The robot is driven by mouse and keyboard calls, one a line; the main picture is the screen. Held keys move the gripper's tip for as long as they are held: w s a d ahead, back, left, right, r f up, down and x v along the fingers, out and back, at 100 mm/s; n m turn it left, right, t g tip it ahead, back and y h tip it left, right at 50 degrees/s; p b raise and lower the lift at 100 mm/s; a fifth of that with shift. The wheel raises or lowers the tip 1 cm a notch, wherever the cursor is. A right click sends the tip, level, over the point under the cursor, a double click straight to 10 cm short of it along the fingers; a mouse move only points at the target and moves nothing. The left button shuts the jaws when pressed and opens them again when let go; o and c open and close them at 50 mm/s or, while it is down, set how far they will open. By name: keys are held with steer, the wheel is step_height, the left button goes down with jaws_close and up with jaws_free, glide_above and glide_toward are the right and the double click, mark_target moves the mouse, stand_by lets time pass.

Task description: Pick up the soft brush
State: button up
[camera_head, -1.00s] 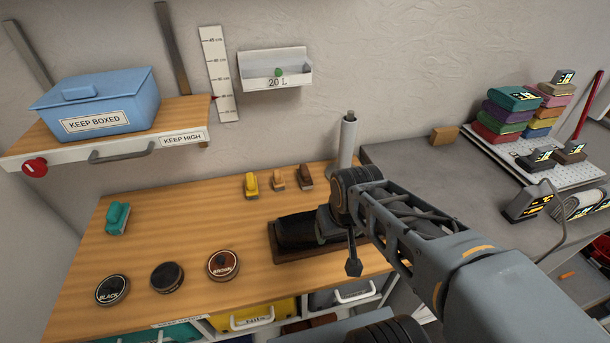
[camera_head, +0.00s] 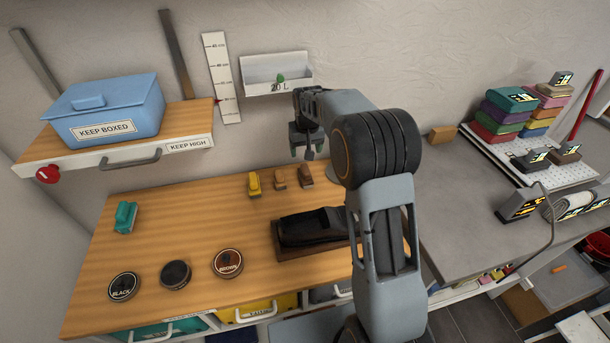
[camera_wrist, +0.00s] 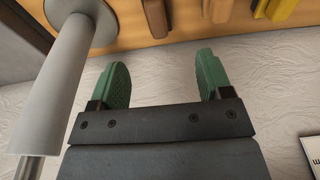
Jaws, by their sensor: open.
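Three small brushes stand in a row at the back of the wooden bench: a yellow one (camera_head: 254,184), a tan one (camera_head: 279,178) and a dark brown one (camera_head: 305,176). A teal brush (camera_head: 125,217) stands apart at the left. No readable label shows which is the soft brush. My gripper (camera_head: 307,150) is open and empty, raised above the back row near the wall. In the wrist view its green fingertips (camera_wrist: 161,68) are spread, with the dark brown brush (camera_wrist: 155,18) at the top edge, apart from them.
A white post (camera_wrist: 58,95) stands close beside the gripper in the wrist view; my arm hides it in the head view. A shoe (camera_head: 312,227) and several round tins (camera_head: 175,274) are on the bench. A shelf with a blue box (camera_head: 108,108) is at left.

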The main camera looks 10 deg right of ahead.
mark_target(305, 168)
steer(key=f, duration=0.5)
steer(key=w+f+p, duration=0.1)
steer(key=f, duration=0.1)
steer(key=shift+f, duration=0.35)
steer(key=shift+w+d+f+p, duration=0.15)
steer(key=shift+f+p, duration=0.1)
steer(key=shift+f, duration=0.6)
steer(key=shift+w+f+p, duration=0.15)
steer(key=shift+f+p, duration=0.15)
steer(key=shift+f, duration=0.6)
steer(key=shift+w+d+f+p, duration=0.15)
steer(key=shift+f+p, duration=0.1)
steer(key=shift+f, duration=0.6)
steer(key=shift+a, duration=0.1)
steer(key=shift+c, duration=0.4)
steer(key=c, duration=1)
steer(key=shift+c, duration=0.2)
steer(key=shift+r, duration=0.15)
steer(key=shift+r, duration=0.6)
steer(key=s+r+b, duration=0.4)
steer(key=s+r, duration=0.7)
steer(key=s, duration=0.3)
steer(key=shift+r, duration=0.3)
